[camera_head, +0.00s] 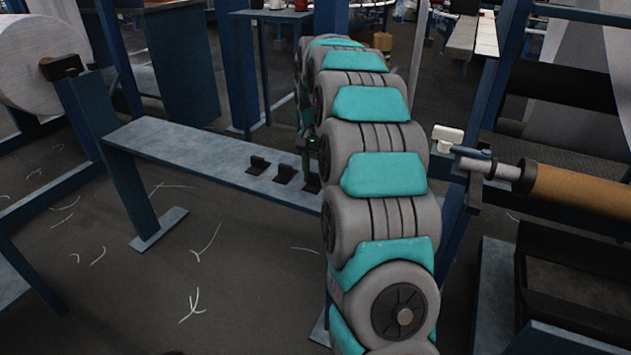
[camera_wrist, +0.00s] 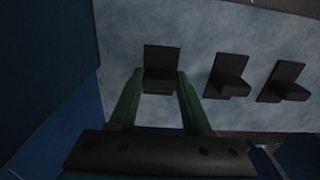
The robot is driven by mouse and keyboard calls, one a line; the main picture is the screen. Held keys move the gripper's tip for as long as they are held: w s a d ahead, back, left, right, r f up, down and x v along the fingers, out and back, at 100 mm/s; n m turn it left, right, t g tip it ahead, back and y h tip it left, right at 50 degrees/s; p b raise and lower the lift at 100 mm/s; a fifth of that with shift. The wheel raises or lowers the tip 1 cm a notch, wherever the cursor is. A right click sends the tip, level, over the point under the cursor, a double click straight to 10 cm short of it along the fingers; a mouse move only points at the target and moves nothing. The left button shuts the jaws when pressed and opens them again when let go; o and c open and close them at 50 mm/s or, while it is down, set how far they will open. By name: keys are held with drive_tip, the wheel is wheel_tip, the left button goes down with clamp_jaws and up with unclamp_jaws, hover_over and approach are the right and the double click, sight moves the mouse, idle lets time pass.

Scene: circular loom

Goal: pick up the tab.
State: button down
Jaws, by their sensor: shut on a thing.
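Three small black L-shaped tabs are in a row on a grey-blue bench (camera_head: 190,147). My gripper (camera_wrist: 161,83) has two green fingers, one on each side of the end tab (camera_wrist: 162,60), and is shut on it. In the head view this is the rightmost tab (camera_head: 312,184), partly hidden by my arm and fingers. The middle tab (camera_head: 285,174) and the far-left tab (camera_head: 258,164) stand apart from my gripper. They also show to the right in the wrist view. I cannot tell whether the held tab is clear of the bench.
My grey and teal arm fills the middle of the head view. A brown roll (camera_head: 580,188) on a metal shaft is at the right. A large white roll (camera_head: 38,65) on a blue frame is at the left. The bench left of the tabs is bare.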

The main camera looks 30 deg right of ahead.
sight(315, 174)
drive_tip(key=shift+r, duration=0.1)
wheel_tip(315, 174, up, 10)
drive_tip(key=shift+f, duration=0.1)
idle(0.6)
drive_tip(key=c, duration=0.9)
unclamp_jaws()
clamp_jaws()
